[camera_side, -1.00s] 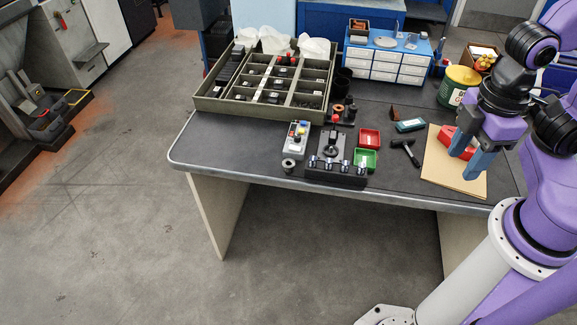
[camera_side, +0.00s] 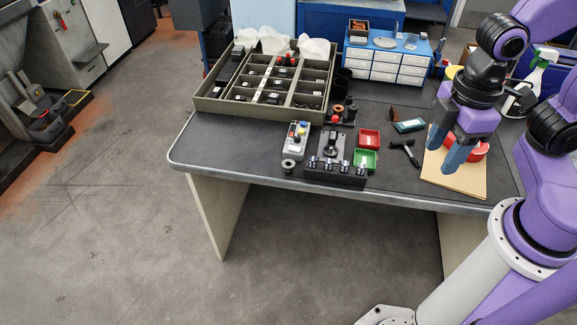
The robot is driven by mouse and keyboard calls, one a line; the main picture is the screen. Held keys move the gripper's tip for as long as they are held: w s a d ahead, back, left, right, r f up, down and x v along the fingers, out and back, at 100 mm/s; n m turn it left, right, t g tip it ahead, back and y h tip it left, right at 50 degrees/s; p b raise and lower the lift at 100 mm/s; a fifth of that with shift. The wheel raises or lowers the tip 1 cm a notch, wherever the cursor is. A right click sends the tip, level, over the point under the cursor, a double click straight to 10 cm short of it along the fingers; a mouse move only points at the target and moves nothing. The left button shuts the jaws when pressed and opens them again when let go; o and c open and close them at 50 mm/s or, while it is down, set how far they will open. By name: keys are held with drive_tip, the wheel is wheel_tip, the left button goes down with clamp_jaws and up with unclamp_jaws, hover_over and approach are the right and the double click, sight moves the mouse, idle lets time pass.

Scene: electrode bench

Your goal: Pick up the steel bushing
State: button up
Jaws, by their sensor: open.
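The steel bushing (camera_side: 288,165) looks like a small grey ring with a dark hole. It sits on the dark table top near the front edge, just left of the black fixture block and below the grey control box. My gripper (camera_side: 443,158) has blue fingers pointing down and is open and empty. It hangs above the tan board at the right of the table, well to the right of the bushing. Nothing hides the bushing.
Between bushing and gripper stand a black fixture with knobs (camera_side: 336,173), a green tray (camera_side: 365,159), a red tray (camera_side: 369,139) and a hammer (camera_side: 406,149). The grey control box (camera_side: 297,141) stands behind the bushing. The table (camera_side: 235,160) is clear left of the bushing.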

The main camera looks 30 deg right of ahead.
drive_tip(key=w+a+f+n, duration=0.1)
drive_tip(key=w+a, duration=0.3)
drive_tip(key=w, duration=0.4)
drive_tip(key=w+a+f+n, duration=0.1)
drive_tip(key=w+a, duration=0.4)
drive_tip(key=w, duration=0.4)
drive_tip(key=n, duration=0.3)
hover_over(288, 161)
drive_tip(key=s, duration=0.1)
wheel_tip(288, 161, down, 9)
drive_tip(key=shift+m, duration=0.3)
drive_tip(key=f, duration=0.7)
drive_tip(key=a+f, duration=0.1)
drive_tip(key=f, duration=0.3)
drive_tip(key=shift+f, duration=0.1)
drive_tip(key=shift+d+f, duration=0.15)
drive_tip(key=shift+f, duration=1.2)
drive_tip(key=shift+d+f, duration=0.1)
drive_tip(key=shift+f, duration=1.2)
drive_tip(key=c, duration=0.8)
